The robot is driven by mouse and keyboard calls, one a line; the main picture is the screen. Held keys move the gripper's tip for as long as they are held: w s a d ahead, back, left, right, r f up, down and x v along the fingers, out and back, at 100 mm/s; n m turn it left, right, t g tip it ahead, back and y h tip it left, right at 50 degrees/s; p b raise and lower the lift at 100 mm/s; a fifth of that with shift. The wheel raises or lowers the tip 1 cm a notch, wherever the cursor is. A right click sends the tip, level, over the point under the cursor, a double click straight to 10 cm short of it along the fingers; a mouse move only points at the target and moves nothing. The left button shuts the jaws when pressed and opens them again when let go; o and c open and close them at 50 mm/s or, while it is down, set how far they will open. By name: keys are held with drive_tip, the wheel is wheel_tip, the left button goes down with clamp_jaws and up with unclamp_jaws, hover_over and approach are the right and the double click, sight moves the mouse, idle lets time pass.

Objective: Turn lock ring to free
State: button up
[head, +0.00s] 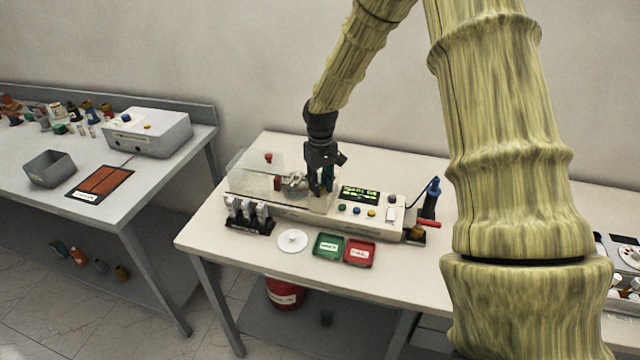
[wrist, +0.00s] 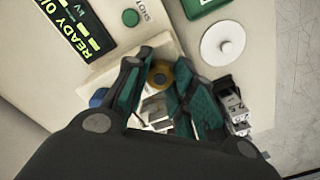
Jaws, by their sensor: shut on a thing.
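My gripper (wrist: 157,82) points down at the left part of the white bench machine. Its dark fingers with green pads stand on either side of a round brass-coloured ring with a dark centre, which I take as the lock ring (wrist: 160,75). The gripper is shut on this ring. A metallic block (wrist: 156,108) shows between the fingers below the ring in the wrist view. In the head view my gripper (head: 322,182) hides the ring. Any lock or free marking on the ring is too small or hidden to read.
The machine's lit display (head: 360,193) and buttons are right of my gripper; a clear cover (head: 257,165) is left. In front lie a white disc (head: 292,240), a green tray (head: 328,246), a red tray (head: 360,253) and a dark rack (head: 249,222).

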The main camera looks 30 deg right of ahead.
drive_tip(key=o, duration=1.1)
drive_tip(key=shift+c, duration=0.2)
drive_tip(key=shift+r, duration=0.1)
wheel_tip(320, 180, up, 12)
drive_tip(key=shift+d, duration=0.1)
